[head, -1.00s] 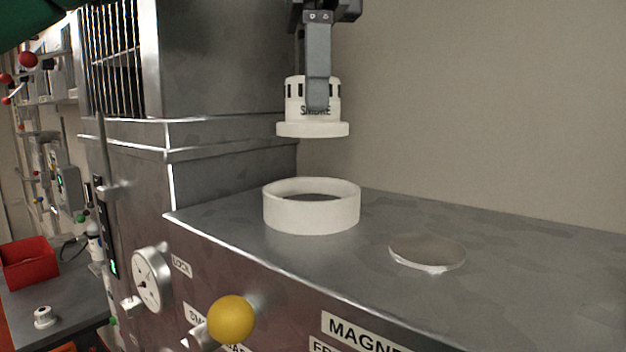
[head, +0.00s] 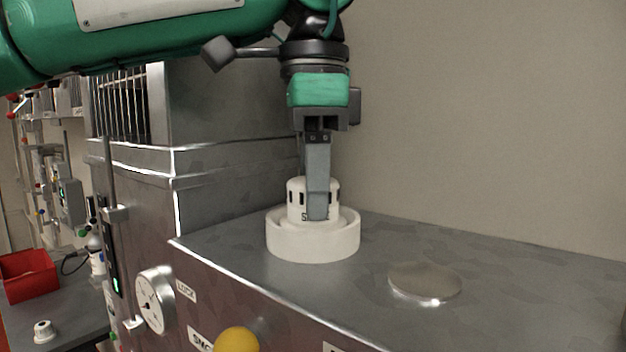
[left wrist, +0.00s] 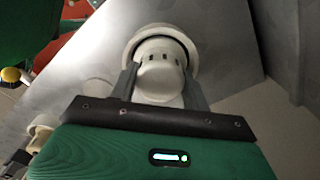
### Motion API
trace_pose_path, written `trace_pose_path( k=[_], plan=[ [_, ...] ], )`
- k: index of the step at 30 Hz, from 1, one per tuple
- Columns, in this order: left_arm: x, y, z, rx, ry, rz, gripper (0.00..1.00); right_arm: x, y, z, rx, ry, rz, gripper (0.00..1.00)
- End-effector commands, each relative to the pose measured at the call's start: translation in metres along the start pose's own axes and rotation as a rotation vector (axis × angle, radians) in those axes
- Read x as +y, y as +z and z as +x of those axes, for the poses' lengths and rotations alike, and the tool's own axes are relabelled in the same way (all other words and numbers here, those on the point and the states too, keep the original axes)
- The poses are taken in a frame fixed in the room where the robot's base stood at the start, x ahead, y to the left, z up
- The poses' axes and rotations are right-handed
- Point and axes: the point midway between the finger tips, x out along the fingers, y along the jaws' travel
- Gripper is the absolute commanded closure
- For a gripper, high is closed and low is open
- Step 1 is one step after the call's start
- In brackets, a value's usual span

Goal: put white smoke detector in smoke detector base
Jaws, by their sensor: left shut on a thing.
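The white smoke detector (head: 298,200), with dark slots and partly hidden lettering, is upright inside the white ring-shaped smoke detector base (head: 312,246). Its lower flange is hidden by the base's wall, so I cannot tell whether it touches the bottom. My left gripper (head: 318,214) points straight down and is shut on the detector. In the left wrist view the detector (left wrist: 161,78) sits between the two fingers, with the rim of the base (left wrist: 163,32) around it. My right gripper is not in view.
The base stands on a metal cabinet top (head: 500,270). A flat round disc (head: 425,282) lies to its right. A taller metal housing (head: 235,155) rises close on the left.

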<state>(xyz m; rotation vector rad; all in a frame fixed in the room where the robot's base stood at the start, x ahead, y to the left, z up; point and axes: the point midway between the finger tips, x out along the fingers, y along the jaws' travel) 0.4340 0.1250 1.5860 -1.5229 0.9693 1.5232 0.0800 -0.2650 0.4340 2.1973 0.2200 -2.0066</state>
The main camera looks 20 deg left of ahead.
Motion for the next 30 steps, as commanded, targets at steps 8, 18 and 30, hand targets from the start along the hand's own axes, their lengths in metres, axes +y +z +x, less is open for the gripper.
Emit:
trace_pose_path(
  k=[8, 18, 30],
  plan=[
    [0.0, 0.0, 0.002, 0.0, 0.0, 0.0, 0.31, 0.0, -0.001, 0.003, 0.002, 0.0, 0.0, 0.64],
    [0.0, 0.0, -0.003, 0.0, -0.001, 0.0, 0.31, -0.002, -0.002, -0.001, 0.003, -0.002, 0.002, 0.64],
    [0.0, -0.001, -0.069, 0.002, -0.001, -0.002, 0.31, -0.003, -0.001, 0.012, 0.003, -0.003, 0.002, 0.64]
  ],
)
